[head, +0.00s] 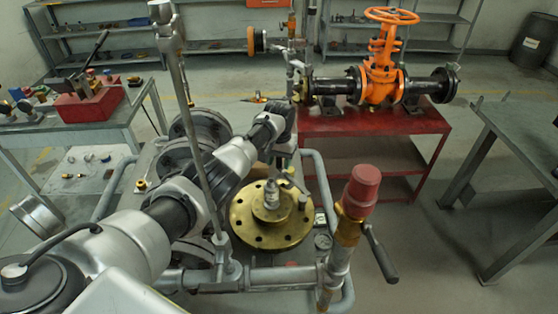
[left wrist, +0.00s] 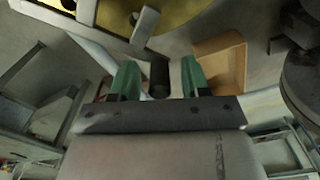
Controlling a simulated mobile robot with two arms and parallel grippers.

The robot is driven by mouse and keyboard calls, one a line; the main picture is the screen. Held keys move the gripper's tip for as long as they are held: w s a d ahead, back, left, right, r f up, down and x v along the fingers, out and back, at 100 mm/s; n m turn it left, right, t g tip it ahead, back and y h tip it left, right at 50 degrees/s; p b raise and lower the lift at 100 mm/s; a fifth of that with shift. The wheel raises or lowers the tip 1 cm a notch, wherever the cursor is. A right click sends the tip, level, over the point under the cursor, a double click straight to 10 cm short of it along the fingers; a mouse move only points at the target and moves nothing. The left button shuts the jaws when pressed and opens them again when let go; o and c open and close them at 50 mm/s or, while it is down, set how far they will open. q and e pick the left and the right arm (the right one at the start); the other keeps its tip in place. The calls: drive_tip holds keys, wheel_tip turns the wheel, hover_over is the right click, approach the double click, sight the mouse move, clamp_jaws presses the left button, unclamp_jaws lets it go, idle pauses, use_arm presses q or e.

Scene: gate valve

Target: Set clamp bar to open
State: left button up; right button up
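A brass flange (head: 272,222) with bolt holes and a central fitting stands in the middle of the head view. Its edge shows at the top of the left wrist view (left wrist: 190,12). A grey metal bar (left wrist: 92,32) crosses in front of the brass there. I cannot tell for certain which part is the clamp bar. My left gripper (left wrist: 158,80) has green-tipped fingers spread apart. A dark cylindrical piece (left wrist: 159,74) appears between them, with gaps on both sides. In the head view my left gripper (head: 284,160) is just behind the flange, partly hidden by my arm. My right gripper is not in view.
A red-capped post (head: 363,188) with a black-handled crank (head: 385,258) stands right of the flange. A thin upright metal rod (head: 190,110) rises on the left. An orange gate valve (head: 382,65) sits on a red table (head: 330,122) behind.

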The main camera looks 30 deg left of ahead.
use_arm(q)
wheel_tip(320, 180, up, 11)
drive_tip(key=shift+f, duration=0.1)
idle(0.5)
idle(0.4)
